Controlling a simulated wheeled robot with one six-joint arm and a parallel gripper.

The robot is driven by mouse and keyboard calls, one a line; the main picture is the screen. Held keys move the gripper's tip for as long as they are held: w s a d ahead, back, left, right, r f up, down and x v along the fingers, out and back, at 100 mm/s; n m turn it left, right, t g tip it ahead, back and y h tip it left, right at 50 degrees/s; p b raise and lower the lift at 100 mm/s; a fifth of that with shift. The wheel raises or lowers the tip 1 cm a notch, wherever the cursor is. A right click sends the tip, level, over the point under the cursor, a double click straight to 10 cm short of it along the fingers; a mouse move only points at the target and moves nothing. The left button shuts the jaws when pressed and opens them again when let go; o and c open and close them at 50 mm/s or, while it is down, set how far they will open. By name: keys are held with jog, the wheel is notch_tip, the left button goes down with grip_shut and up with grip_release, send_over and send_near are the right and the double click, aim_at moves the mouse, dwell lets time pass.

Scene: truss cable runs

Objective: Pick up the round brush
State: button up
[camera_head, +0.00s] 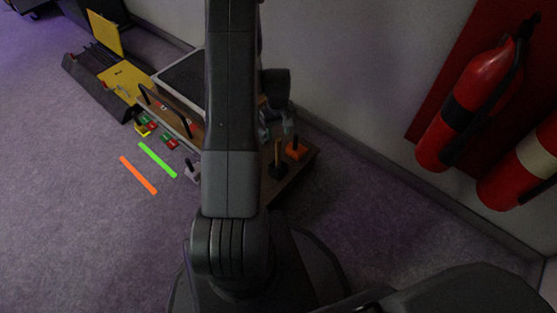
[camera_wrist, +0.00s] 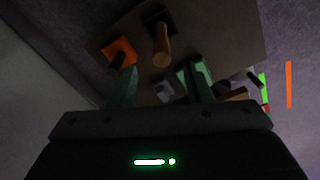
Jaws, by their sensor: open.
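An upright wooden handle on a dark base, which looks like the round brush (camera_head: 278,157), stands on the brown board near its right end. It also shows in the wrist view, as a round wooden handle (camera_wrist: 161,48) with a dark base behind it. My gripper (camera_head: 277,128) is just above and beyond it in the head view. In the wrist view my gripper (camera_wrist: 163,84) has its two greenish fingers spread apart. The handle lies ahead of the gap between them, and nothing is visibly gripped. The bristles cannot be made out.
An orange block with a black handle (camera_head: 296,150) stands close right of the wooden handle. A grey piece with a dark handle (camera_head: 192,171) is at the board's front. Fire extinguishers (camera_head: 472,105) hang on the right wall. Green (camera_head: 157,160) and orange (camera_head: 138,175) strips mark clear floor.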

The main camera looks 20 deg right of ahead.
aim_at(278, 138)
notch_tip(278, 138, down, 4)
jog(key=shift+r+b, duration=0.15)
jog(key=shift+b, duration=0.2)
jog(key=shift+s+a+f+b, duration=0.15)
jog(key=shift+f+b, duration=0.55)
jog(key=shift+f, duration=0.65)
jog(key=shift+s+d+f+b, duration=0.1)
jog(key=shift+f+b, duration=0.6)
jog(key=shift+f, duration=0.65)
jog(key=shift+r, duration=0.1)
jog(key=shift+c, duration=0.3)
grip_shut()
